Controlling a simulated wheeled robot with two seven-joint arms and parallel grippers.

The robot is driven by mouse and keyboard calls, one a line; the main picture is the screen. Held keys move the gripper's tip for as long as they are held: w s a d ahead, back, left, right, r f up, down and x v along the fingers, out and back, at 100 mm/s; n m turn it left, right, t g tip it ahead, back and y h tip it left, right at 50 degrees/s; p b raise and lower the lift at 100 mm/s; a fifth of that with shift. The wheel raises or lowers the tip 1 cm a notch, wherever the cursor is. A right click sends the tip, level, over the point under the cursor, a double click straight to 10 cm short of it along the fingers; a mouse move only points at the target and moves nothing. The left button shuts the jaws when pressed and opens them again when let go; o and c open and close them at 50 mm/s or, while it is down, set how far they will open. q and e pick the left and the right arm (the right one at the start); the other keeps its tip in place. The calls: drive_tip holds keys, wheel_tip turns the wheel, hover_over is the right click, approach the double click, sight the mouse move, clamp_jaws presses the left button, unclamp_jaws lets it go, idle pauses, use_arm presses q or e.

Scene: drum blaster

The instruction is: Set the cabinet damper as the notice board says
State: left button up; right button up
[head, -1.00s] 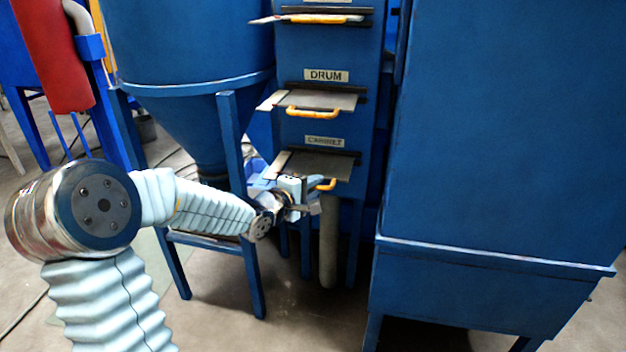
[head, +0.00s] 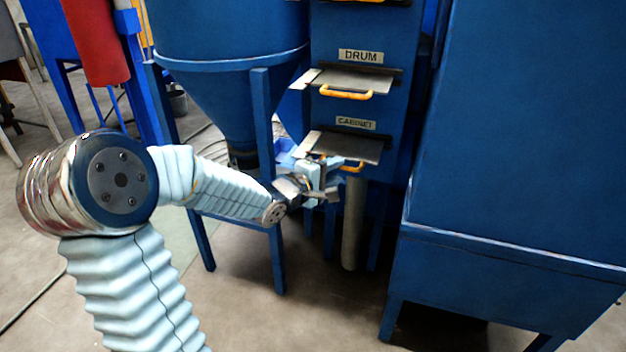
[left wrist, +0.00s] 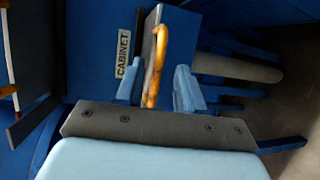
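The cabinet damper is a grey slide plate (head: 350,147) sticking out of the blue column under the CABINET label (head: 355,123). Its yellow handle (head: 352,167) is at the plate's front edge. My left gripper (head: 332,180) is at this handle and partly covers its left end. In the left wrist view, the yellow handle (left wrist: 156,65) lies between the two pale blue fingers of the left gripper (left wrist: 160,88). The fingers stand apart, with a clear gap on the right side; the handle is close to the left finger. My right gripper and the notice board are not in view.
The drum damper plate (head: 352,80) with its yellow handle (head: 346,93) sits above. A blue hopper (head: 215,95) on legs stands left of the column. A large blue cabinet (head: 530,130) stands close on the right. Some floor is clear in front.

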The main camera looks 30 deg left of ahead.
use_arm(q)
drive_tip(key=p+v, duration=0.1)
drive_tip(key=v, duration=0.9)
drive_tip(key=shift+s, duration=0.3)
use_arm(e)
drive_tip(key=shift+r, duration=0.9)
use_arm(q)
drive_tip(key=shift+a, duration=0.1)
